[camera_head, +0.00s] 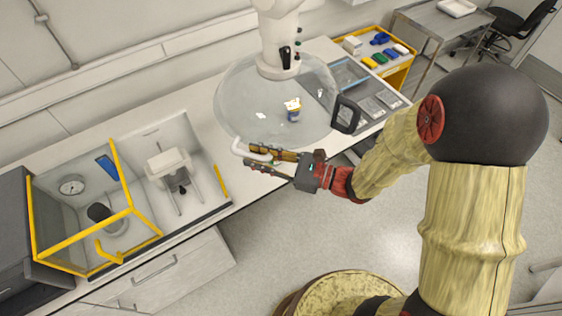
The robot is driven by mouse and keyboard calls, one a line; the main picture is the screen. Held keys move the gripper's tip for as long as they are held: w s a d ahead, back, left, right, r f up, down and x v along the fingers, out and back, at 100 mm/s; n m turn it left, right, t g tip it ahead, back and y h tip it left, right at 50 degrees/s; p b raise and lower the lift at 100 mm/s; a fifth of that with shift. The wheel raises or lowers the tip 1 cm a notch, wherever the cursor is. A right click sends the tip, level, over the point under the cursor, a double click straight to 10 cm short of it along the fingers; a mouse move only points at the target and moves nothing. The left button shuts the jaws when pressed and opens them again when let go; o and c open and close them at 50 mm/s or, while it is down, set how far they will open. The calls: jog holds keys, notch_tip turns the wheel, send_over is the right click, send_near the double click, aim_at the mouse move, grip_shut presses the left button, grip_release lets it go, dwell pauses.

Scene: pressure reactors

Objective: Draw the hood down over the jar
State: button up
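The hood (240,100) is a large clear dome under a thick white arm, above the white bench. A white curved handle (240,148) is at its near left edge, and a black handle (346,114) is at its right. The jar (293,115), small and blue with a white and yellow top, shows through the clear dome. Whether the rim is down on the bench is unclear. My gripper (258,157) is at the hood's near edge, its two fingers slightly apart with the white handle at their tips. Whether they grip it is unclear.
A yellow-framed enclosure (130,212) with a gauge and a grey-white apparatus (170,165) stands on the left bench. Grey trays (372,106) lie right of the hood. A yellow cart (395,70) with coloured items is beyond. Open floor (250,255) lies in front of the bench.

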jog(key=v, duration=1)
jog(key=shift+s+d, duration=0.2)
jog(key=shift+d, duration=0.1)
jog(key=s+d+f+n+g+h+b, duration=0.3)
jog(key=s+d+f+n+g+h, duration=0.2)
jog(key=s+f+n+g+h, duration=0.5)
jog(key=s+d+n+t+h+b, duration=0.1)
jog(key=d+n+t+h+b, duration=0.4)
jog(key=d+n, duration=0.35)
notch_tip(320, 180, up, 7)
jog(key=w+n+t+h+b, duration=0.1)
jog(key=n+t+h+b, duration=0.1)
jog(key=b, duration=0.4)
jog(key=n+t, duration=0.1)
jog(key=t, duration=0.1)
jog(key=shift+d+t, duration=0.35)
jog(key=shift+t, duration=0.05)
